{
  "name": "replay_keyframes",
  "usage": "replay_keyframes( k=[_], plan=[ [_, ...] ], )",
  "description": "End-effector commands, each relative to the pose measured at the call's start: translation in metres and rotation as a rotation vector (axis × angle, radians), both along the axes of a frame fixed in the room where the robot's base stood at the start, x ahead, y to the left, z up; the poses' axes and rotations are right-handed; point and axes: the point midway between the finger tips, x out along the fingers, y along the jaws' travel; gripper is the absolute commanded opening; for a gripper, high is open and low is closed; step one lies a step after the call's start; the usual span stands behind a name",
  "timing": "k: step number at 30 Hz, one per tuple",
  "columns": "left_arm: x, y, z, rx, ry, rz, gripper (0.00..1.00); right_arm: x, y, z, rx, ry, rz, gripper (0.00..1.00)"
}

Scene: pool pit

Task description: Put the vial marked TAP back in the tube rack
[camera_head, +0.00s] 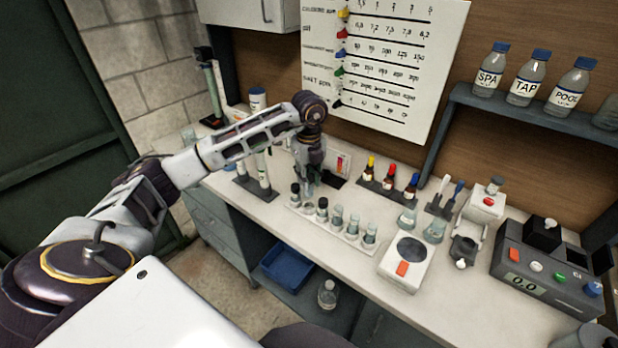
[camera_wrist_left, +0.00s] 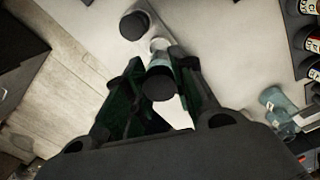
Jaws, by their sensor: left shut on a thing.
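My left gripper (camera_head: 311,184) points down at the left end of the tube rack (camera_head: 334,232). It is shut on a small vial with a dark round cap (camera_wrist_left: 158,84), which shows between the fingers (camera_wrist_left: 158,92) in the left wrist view. No label on this vial can be read, so I cannot tell its marking. The white rack holds several small vials in a row, among them a dark-capped vial (camera_head: 322,205). A second dark cap (camera_wrist_left: 134,25) shows just beyond the held vial in the wrist view. Whether the held vial touches the rack is hidden. My right gripper is out of view.
Dropper bottles (camera_head: 389,180) with coloured caps stand behind the rack. A white device with a dark disc (camera_head: 408,256) is to the right, beside small flasks (camera_head: 434,231). Two tall tubes (camera_head: 263,172) stand left of the gripper.

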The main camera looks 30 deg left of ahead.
Motion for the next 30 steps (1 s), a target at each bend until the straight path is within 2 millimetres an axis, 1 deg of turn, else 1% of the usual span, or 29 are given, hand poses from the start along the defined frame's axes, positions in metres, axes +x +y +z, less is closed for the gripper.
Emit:
replay_keyframes(
  k=[9,15,21,30],
  plan=[
    [0.000,0.000,-0.022,0.000,0.000,0.000,0.04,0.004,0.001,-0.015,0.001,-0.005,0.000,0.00],
    [0.000,0.000,-0.032,0.000,0.000,0.000,0.04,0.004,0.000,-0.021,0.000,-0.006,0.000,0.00],
    [0.000,0.000,-0.035,0.000,0.000,0.000,0.04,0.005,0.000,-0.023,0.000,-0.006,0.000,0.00],
    [0.000,0.000,-0.035,0.000,0.000,0.000,0.04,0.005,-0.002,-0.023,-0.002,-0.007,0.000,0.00]
  ],
)
